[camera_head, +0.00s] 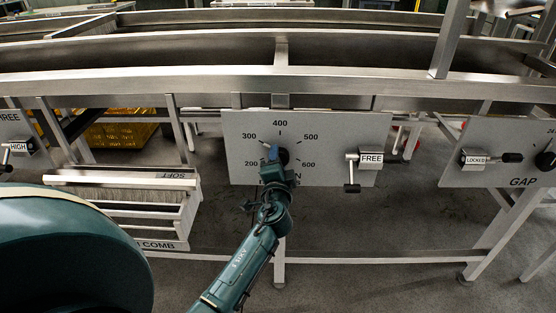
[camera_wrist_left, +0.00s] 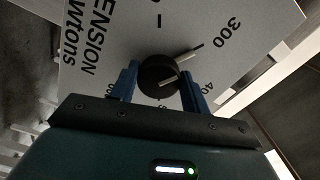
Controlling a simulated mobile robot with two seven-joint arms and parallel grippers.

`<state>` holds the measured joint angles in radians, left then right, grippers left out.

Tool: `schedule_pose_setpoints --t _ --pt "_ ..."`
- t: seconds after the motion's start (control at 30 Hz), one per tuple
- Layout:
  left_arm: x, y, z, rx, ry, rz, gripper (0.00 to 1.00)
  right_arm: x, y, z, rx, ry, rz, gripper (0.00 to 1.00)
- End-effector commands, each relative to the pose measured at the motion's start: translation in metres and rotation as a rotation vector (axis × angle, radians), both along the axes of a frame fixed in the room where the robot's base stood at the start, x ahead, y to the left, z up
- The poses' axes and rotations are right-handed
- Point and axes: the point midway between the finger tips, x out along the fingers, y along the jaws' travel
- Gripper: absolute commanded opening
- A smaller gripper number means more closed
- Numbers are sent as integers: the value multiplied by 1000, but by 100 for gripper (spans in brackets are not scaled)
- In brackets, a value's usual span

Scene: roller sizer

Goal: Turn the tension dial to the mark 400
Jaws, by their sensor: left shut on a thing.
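The tension dial is a black knob (camera_head: 283,157) on a grey panel (camera_head: 330,125) marked 200 to 600, with 400 at the top. My left gripper (camera_head: 274,154) reaches it from below. In the left wrist view its two blue fingers (camera_wrist_left: 160,84) stand on either side of the knob (camera_wrist_left: 157,70) and are shut on it. A light pointer (camera_wrist_left: 181,57) on the dial points close to the tick beside 300. The 400 label (camera_wrist_left: 208,88) is partly hidden by a finger. In the head view the gripper covers part of the knob and the panel's lower lettering.
A lever with a FREE tag (camera_head: 371,159) and a black handle hanging down sits right of the dial. The GAP panel (camera_head: 500,150) is farther right, with a LOCKED tag. A comb rack (camera_head: 125,205) stands at left. A steel frame rail (camera_head: 280,84) runs above.

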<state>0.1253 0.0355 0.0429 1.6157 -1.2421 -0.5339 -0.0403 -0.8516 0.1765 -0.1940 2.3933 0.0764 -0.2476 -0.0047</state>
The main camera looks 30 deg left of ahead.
Motion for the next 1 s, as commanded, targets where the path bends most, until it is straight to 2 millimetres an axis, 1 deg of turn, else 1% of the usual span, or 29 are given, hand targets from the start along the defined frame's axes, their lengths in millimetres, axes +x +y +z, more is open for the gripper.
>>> schedule_pose_setpoints --t 0.1,0.3,0.7,1.0 --pt "0 1 3 99 58 -1 24 -1 3 -4 3 28 4 36" --pt "0 1 5 261 158 0 24 4 9 -2 10 41 16 36" --pt "1 0 7 579 351 0 24 8 14 -6 12 103 30 36" --pt "1 0 7 761 463 1 24 11 21 -10 15 143 46 36"
